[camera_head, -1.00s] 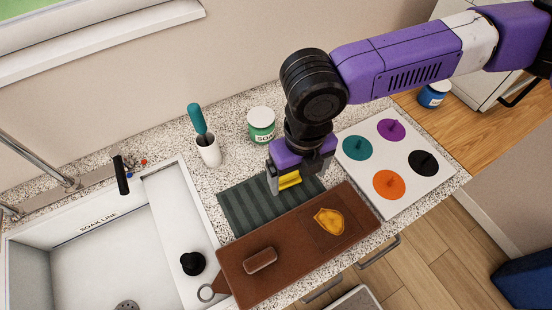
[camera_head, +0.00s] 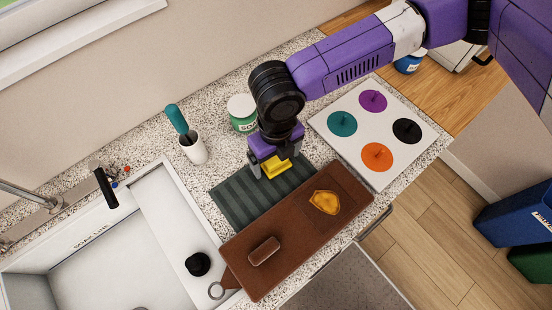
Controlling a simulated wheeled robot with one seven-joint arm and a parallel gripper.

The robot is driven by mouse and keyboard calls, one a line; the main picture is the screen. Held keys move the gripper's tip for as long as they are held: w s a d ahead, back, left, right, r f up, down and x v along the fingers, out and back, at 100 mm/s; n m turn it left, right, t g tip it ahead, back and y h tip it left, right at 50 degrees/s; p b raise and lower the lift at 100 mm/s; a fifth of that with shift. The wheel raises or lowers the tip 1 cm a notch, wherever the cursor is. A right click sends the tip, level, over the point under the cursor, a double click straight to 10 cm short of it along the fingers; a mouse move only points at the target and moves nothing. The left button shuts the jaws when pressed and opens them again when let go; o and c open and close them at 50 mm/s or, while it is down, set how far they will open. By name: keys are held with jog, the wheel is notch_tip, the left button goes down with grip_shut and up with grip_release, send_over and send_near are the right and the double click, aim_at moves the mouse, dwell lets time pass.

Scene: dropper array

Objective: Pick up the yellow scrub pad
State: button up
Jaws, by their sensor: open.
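The yellow scrub pad (camera_head: 277,168) is a small bright yellow block at the back edge of the dark green ribbed mat (camera_head: 238,203). My gripper (camera_head: 275,164) points down over it with its jaws open, one finger at each side of the pad. The gripper hides part of the pad's back. I cannot tell whether the fingers touch the pad or how far they stand above the mat.
A brown board (camera_head: 296,233) in front carries an amber shield-shaped piece (camera_head: 325,202) and a brown block (camera_head: 264,251). A green jar (camera_head: 242,118) and a white cup (camera_head: 194,151) stand behind. A white panel (camera_head: 376,129) with coloured discs lies right; the sink (camera_head: 90,262) is left.

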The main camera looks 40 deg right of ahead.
aim_at(276, 159)
jog(key=shift+f, duration=0.2)
jog(key=c, duration=1.4)
jog(key=shift+r, duration=0.1)
jog(key=shift+c, duration=0.2)
notch_tip(276, 159, up, 20)
jog(key=b, duration=0.1)
jog(key=shift+b, duration=0.35)
